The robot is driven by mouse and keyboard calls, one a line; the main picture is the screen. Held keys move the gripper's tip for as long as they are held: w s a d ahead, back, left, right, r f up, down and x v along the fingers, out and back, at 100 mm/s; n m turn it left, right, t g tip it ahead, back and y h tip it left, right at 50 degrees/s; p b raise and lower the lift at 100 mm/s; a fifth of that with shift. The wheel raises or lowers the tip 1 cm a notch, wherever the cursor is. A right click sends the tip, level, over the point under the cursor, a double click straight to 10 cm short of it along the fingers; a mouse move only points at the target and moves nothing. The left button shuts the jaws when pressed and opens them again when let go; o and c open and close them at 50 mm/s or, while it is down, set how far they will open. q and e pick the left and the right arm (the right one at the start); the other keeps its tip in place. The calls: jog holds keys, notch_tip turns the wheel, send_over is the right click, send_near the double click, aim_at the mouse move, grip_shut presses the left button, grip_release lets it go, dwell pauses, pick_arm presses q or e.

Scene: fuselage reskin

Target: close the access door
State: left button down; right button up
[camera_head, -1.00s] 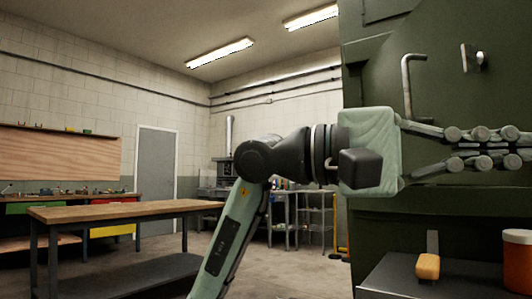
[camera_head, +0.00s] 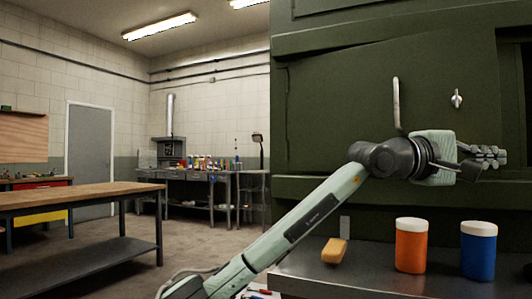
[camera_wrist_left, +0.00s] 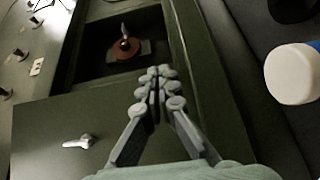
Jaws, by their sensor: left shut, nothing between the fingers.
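The access door (camera_head: 430,80) is a dark green panel with a slanted top edge. It stands partly swung out, with a dark opening beyond its right edge in the head view. It carries a grey bar handle (camera_head: 397,105) and a small latch (camera_head: 456,98). In the left wrist view the door (camera_wrist_left: 45,120) fills the lower left, with the latch (camera_wrist_left: 78,142) on it. The opening beyond holds a reddish round part (camera_wrist_left: 125,48). My left gripper (camera_head: 500,157) is shut and empty, in front of the door's lower right edge; its fingertips (camera_wrist_left: 160,75) point toward the opening. My right gripper is not in view.
A grey shelf (camera_head: 330,275) below the door holds an orange jar (camera_head: 411,250), a blue jar (camera_head: 478,255) and a tan-handled tool (camera_head: 334,251). A white lid (camera_wrist_left: 292,74) shows right of the fingers.

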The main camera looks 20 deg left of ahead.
pick_arm(q)
jog(key=shift+n+t+y, duration=0.6)
jog(key=shift+t, duration=0.2)
jog(key=shift+w+d, duration=0.2)
jog(key=shift+w, duration=0.9)
jog(key=shift+w+d, duration=0.2)
jog(key=shift+w, duration=0.9)
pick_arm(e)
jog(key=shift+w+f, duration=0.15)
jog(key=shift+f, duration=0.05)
pick_arm(q)
jog(key=shift+s+f, duration=0.1)
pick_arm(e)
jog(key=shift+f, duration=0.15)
